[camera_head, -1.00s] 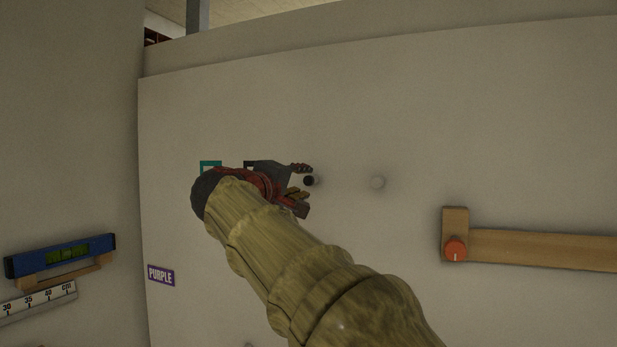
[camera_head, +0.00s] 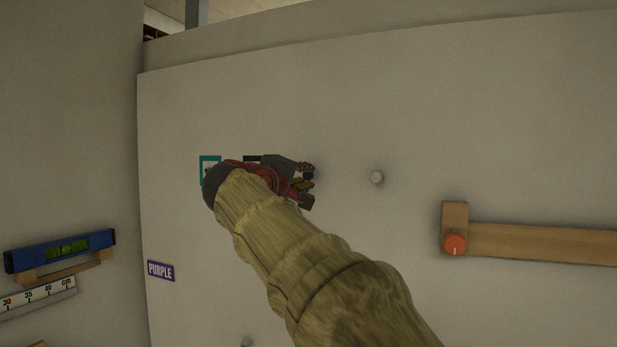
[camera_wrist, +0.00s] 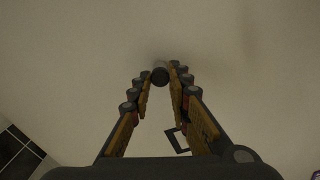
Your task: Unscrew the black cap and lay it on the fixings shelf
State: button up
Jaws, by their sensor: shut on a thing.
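The black cap (camera_wrist: 160,75) is a small dark round piece in front of the pale wall panel. It sits between the two fingertips of my gripper (camera_wrist: 160,80) in the wrist view, and the fingers are shut on it. The cap shows there only as a dark spot between the fingers. Whether it still touches its stud is hidden. I cannot make out the fixings shelf for sure.
A wooden rail (camera_head: 540,245) with an orange knob (camera_head: 455,244) is at right. A teal frame (camera_head: 209,158) is partly behind my gripper. A purple label (camera_head: 161,271), a blue spirit level (camera_head: 60,253) and a ruler (camera_head: 40,293) are at left. The panel above is clear.

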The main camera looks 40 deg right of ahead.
jog(key=shift+c, duration=1.2)
jog(key=n+p, duration=0.2)
jog(key=n, duration=0.1)
jog(key=shift+r+n+p, duration=0.15)
jog(key=shift+n+p, duration=0.15)
jog(key=shift+p, duration=0.05)
jog(key=shift+f+n, duration=0.25)
jog(key=shift+n, duration=0.55)
jog(key=n+p, duration=0.2)
jog(key=p, duration=0.1)
jog(key=shift+r+n, duration=0.25)
jog(key=shift+n, duration=0.15)
jog(key=shift+a+f+n+p, duration=0.1)
jog(key=shift+f+n+p, duration=0.05)
jog(key=shift+n+p, duration=0.7)
jog(key=shift+f+n, duration=0.1)
jog(key=shift+n, duration=0.25)
